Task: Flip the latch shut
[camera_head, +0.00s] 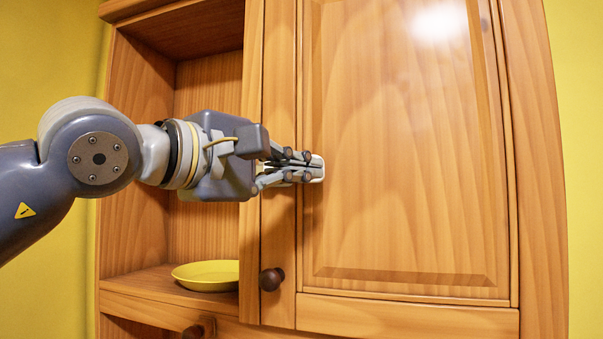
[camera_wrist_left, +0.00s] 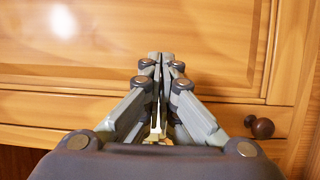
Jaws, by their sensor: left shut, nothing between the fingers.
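My left gripper (camera_head: 312,166) reaches in from the left, in front of the wooden cabinet door (camera_head: 405,130). Its fingers are closed together with nothing between them; the closed tips also show in the left wrist view (camera_wrist_left: 161,56). A small pale plate, seemingly the latch (camera_head: 319,172), shows around the fingertips near the door's left edge. The fingers cover most of it, so I cannot tell its position or whether they touch it. In the left wrist view, a small brass-coloured piece (camera_wrist_left: 155,136) shows low between the finger links. My right gripper is not in view.
A dark round knob (camera_head: 271,279) sits below the gripper on the door frame; it also shows in the left wrist view (camera_wrist_left: 263,128). An open compartment at left holds a yellow plate (camera_head: 207,276) on its shelf. Another knob (camera_head: 193,332) is at the bottom.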

